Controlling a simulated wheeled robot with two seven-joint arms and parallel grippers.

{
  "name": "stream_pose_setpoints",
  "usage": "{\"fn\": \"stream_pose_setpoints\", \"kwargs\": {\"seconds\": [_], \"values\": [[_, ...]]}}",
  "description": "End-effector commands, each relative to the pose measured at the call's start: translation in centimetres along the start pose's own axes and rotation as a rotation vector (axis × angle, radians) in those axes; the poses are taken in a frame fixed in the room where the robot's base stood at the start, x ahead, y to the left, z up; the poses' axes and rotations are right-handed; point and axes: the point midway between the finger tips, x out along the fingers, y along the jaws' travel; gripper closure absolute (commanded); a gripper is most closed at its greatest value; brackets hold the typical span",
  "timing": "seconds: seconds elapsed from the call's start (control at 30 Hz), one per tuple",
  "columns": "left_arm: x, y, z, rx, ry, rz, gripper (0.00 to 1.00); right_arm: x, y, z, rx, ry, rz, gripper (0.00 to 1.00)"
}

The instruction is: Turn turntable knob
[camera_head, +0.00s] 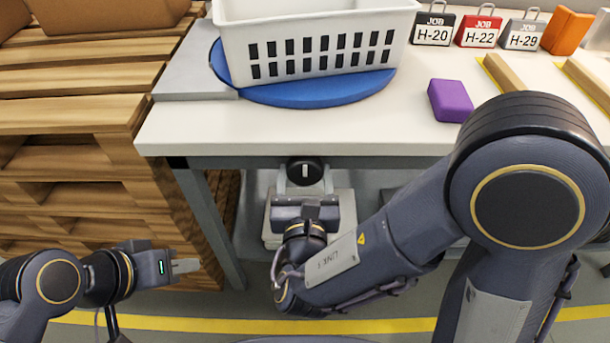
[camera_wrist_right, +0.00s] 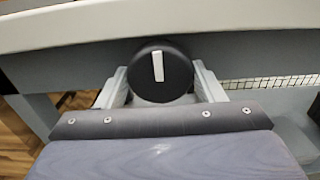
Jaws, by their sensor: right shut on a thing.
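The turntable knob (camera_head: 305,171) is a round black dial with a white mark, on the front edge under the white table. In the right wrist view the knob (camera_wrist_right: 178,68) shows its white mark nearly vertical. My right gripper (camera_head: 305,183) is shut on the knob, with one pale finger on each side of it; both fingers also show in the wrist view. The blue turntable (camera_head: 325,96) lies on the tabletop under a white slotted basket (camera_head: 320,48). My left gripper (camera_head: 185,266) is low at the left, away from the table, and its finger gap is unclear.
A purple block (camera_head: 450,100) lies on the table (camera_head: 240,132) right of the turntable. Job tags, including a red one (camera_head: 478,32), and an orange block (camera_head: 566,30) stand at the back right. Wooden pallets (camera_head: 80,150) are stacked at the left.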

Motion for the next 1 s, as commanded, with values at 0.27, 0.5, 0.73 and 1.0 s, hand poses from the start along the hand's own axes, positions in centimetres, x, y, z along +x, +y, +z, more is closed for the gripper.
{"fn": "stream_pose_setpoints", "kwargs": {"seconds": [0.27, 0.5, 0.73, 1.0], "values": [[-0.7, 0.3, -0.4, 0.000, 0.000, 0.000, 0.72, 0.0, 0.0, 0.1, -0.119, 0.000, 0.001, 0.61], [-1.8, 0.8, -0.9, 0.000, 0.000, 0.000, 0.72, 0.0, 0.1, 0.2, -0.298, 0.000, 0.002, 0.61], [-2.8, 1.3, -1.4, 0.000, 0.000, 0.000, 0.72, 0.0, 0.1, 0.2, -0.458, 0.000, 0.002, 0.61], [-3.5, 1.6, -1.8, 0.000, 0.000, 0.000, 0.72, 0.0, 0.0, 0.1, -0.577, 0.000, 0.001, 0.61]]}}
